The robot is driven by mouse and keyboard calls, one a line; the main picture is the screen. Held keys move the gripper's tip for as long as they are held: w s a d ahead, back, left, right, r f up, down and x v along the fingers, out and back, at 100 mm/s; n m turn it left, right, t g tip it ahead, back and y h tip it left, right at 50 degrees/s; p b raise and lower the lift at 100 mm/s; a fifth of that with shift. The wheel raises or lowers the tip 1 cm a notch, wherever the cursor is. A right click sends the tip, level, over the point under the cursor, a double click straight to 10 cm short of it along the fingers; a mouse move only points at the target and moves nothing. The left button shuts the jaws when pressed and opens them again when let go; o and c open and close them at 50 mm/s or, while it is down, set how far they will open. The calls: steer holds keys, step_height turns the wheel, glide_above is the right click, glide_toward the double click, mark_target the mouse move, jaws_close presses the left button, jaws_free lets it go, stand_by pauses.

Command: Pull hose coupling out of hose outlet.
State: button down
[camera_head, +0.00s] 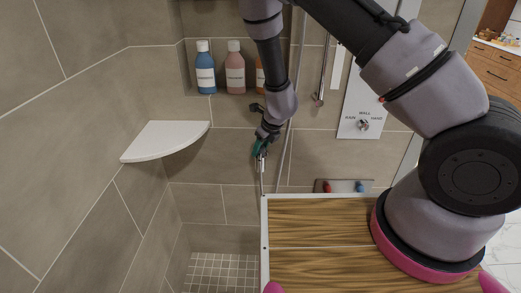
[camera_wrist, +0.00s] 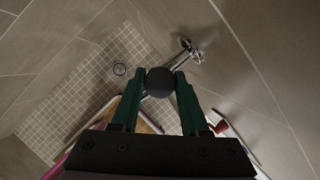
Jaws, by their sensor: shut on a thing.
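My gripper (camera_head: 261,148) is at the back shower wall, its green fingers small in the head view. In the wrist view the two green fingers (camera_wrist: 160,90) are shut on a dark round piece, which I take to be the hose coupling (camera_wrist: 160,80). A chrome wall fitting, apparently the hose outlet (camera_wrist: 190,50), shows just beyond the right fingertip. My arm and fingers hide much of this spot in the head view.
A corner shelf (camera_head: 165,140) juts out left of my gripper. Bottles (camera_head: 235,70) stand in a niche above. A wall control plate (camera_head: 362,115) is to the right. A wooden slatted surface (camera_head: 330,225) lies at front right. The tiled shower floor (camera_head: 222,272) is clear.

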mark_target(261, 148)
steer(key=shift+r, duration=2.6)
step_height(261, 148, up, 6)
stand_by(0.5)
stand_by(0.4)
